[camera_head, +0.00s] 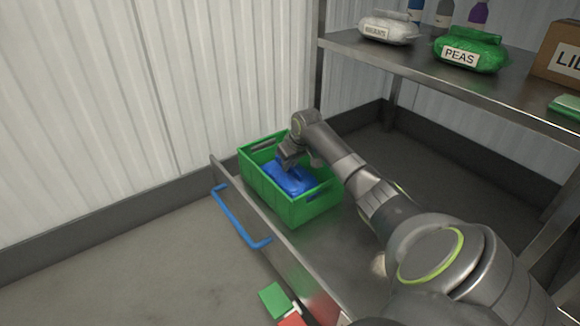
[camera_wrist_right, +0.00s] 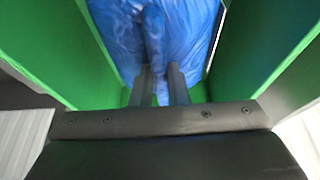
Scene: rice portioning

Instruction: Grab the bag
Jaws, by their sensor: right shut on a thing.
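A blue bag (camera_head: 289,179) lies inside the green crate (camera_head: 307,209). In the right wrist view the blue bag (camera_wrist_right: 190,35) fills the space between the green walls (camera_wrist_right: 45,45). My right gripper (camera_head: 292,160) reaches down into the crate from above. Its two fingers (camera_wrist_right: 160,85) are shut on a fold of the bag. The bag's lower part is hidden by the crate walls. My left gripper is not in view.
The crate stands on a metal surface (camera_head: 335,262) with a blue handle (camera_head: 240,224) at its front side. A metal shelf (camera_head: 400,62) at the right holds a green PEAS bag (camera_head: 470,50), a white bag (camera_head: 388,28), several bottles and a cardboard box (camera_head: 560,52).

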